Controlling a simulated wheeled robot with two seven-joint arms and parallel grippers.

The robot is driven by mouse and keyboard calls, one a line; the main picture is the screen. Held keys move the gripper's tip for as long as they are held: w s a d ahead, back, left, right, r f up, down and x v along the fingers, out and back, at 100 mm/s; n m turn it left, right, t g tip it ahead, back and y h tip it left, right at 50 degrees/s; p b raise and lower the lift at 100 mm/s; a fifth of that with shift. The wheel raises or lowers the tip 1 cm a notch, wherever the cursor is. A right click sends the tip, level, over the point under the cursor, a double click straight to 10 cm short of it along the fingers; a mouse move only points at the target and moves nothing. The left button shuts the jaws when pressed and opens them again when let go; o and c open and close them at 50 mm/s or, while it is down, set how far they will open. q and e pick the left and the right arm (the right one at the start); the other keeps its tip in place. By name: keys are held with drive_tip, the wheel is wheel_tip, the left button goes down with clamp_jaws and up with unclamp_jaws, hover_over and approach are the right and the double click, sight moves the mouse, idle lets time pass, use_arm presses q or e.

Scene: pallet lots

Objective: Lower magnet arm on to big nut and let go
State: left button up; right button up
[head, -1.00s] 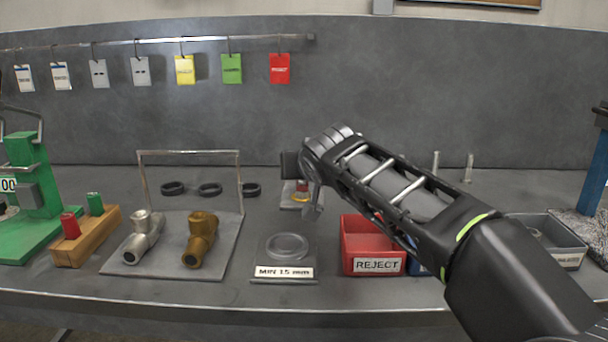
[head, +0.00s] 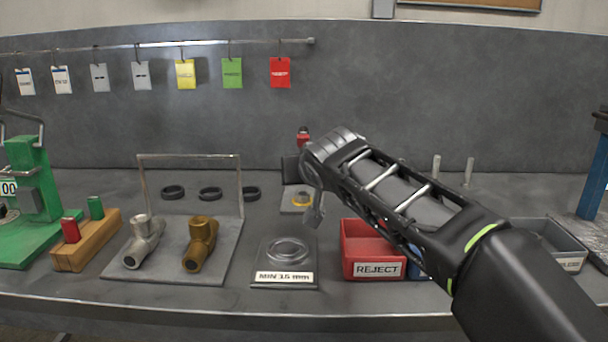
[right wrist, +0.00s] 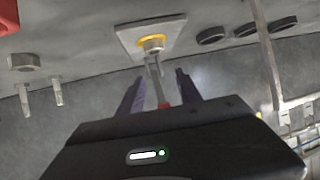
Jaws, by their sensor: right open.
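In the right wrist view a silver nut-like piece (right wrist: 152,44) sits in the yellow ring (right wrist: 150,38) on the plate (right wrist: 126,33). The magnet arm shows as a red part (head: 303,137), raised well above the plate; its lower stretch is partly hidden by my gripper. In the right wrist view a grey rod with a red end (right wrist: 163,105) lies between my spread fingers (right wrist: 160,90). My right gripper is open. My left gripper is out of view.
A red REJECT bin (head: 375,268), a clear gauge block labelled MIN 15 mm (head: 286,281) and several black rings (head: 210,193) are nearby. Two upright pins (head: 469,172) stand to the right. Pipe fittings (head: 200,240) stand on a grey board at left.

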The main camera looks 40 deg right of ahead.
drive_tip(key=p+v, duration=0.1)
drive_tip(key=v, duration=0.5)
drive_tip(key=shift+s, duration=0.25)
drive_tip(key=shift+a+r, duration=0.15)
drive_tip(key=shift+r, duration=0.1)
